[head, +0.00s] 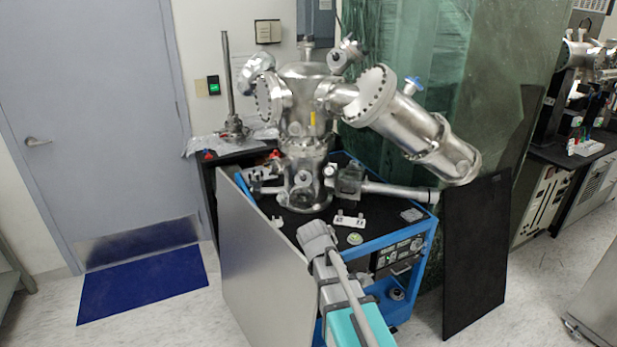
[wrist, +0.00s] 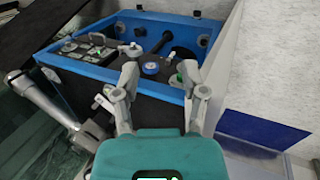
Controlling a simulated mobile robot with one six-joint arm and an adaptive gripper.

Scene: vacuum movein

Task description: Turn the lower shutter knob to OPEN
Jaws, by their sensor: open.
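My gripper (wrist: 158,75) is open and empty in the wrist view, its two grey fingers spread apart. A round blue knob (wrist: 150,68) appears between the fingertips in that picture, seemingly beyond them; I see no contact. A round part with green on it (wrist: 180,79) is partly hidden by the right finger. In the head view, a small white-and-green round part (head: 355,238) sits on the black cart top, beside a white labelled plate (head: 349,220). I cannot tell which of these is the lower shutter knob, and no OPEN marking is readable. The fingers are not clear in the head view.
The steel vacuum chamber (head: 303,120) stands on a blue-framed cart (head: 412,244), with a large tilted cylinder reaching right. A grey panel (head: 262,270) leans at the cart's left, and a black panel (head: 476,255) stands at its right. Floor by the blue mat (head: 143,284) is clear.

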